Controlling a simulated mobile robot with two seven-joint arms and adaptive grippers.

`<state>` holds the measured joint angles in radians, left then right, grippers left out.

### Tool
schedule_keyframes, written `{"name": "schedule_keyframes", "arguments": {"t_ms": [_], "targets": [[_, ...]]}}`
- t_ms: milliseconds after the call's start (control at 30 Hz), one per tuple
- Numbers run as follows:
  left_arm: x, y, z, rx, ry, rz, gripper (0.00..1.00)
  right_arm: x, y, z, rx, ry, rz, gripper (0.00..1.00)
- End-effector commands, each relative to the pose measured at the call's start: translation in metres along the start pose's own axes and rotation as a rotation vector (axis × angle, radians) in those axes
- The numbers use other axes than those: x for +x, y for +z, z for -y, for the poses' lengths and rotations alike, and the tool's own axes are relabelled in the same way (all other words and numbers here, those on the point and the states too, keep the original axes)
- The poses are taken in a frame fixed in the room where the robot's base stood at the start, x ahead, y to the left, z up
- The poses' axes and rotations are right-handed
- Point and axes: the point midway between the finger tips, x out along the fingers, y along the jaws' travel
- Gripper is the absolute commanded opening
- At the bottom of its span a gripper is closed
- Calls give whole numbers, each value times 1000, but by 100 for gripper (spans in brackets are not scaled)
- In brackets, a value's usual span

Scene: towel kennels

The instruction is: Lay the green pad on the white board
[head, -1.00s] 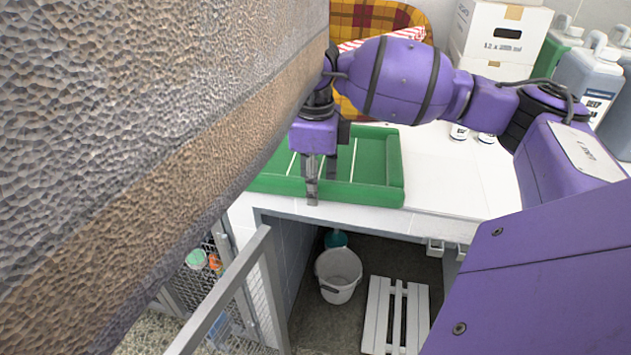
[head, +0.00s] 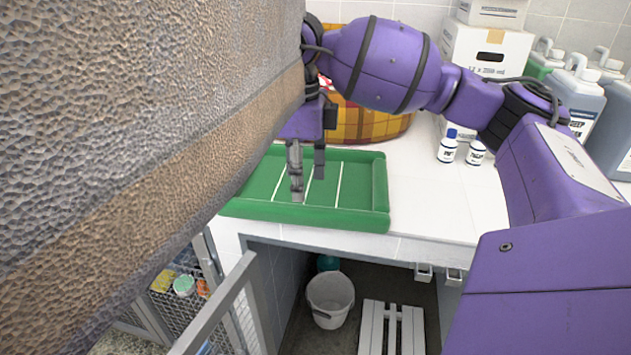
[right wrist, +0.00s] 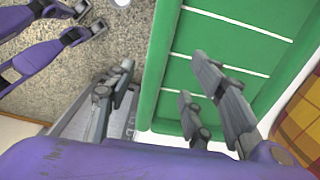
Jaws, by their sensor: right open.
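The green pad (head: 350,196), with a raised rim and thin white lines, lies on the white counter; its left part is hidden behind a rough grey-brown surface. It also shows in the right wrist view (right wrist: 228,55). My right gripper (head: 308,183) is open and empty, pointing down above the pad's front part. In the right wrist view the gripper (right wrist: 160,95) has one finger outside the pad's edge and the others over the pad. A white slatted board (head: 392,330) lies on the floor under the counter.
The rough grey-brown surface (head: 120,150) fills the left of the head view. A grey bucket (head: 330,298) stands beside the slatted board. Two small bottles (head: 448,148), jugs (head: 578,90), boxes (head: 487,50) and a plaid basket (head: 365,122) stand at the back. A mesh gate (head: 215,305) is front left.

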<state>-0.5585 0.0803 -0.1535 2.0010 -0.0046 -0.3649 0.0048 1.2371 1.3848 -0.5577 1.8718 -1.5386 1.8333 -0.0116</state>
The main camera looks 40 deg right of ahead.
Motion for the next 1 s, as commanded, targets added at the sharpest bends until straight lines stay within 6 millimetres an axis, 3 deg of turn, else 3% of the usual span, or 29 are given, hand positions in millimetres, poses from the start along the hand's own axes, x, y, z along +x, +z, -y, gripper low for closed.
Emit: {"name": "schedule_keyframes", "arguments": {"t_ms": [300, 633, 867, 1000], "targets": [[-8, 16, -3, -11, 0, 31, 29, 29, 5, -2, 0, 1, -1, 48], [-10, -3, 0, -4, 0, 4, 29, 72, 11, -7, 2, 1, -2, 48], [-10, -2, -3, -7, 4, 8, 29, 78, 11, -7, 1, 0, 0, 48], [-10, -1, -3, -7, 4, 9, 29, 78, 11, -7, 1, 0, -1, 34]]}}
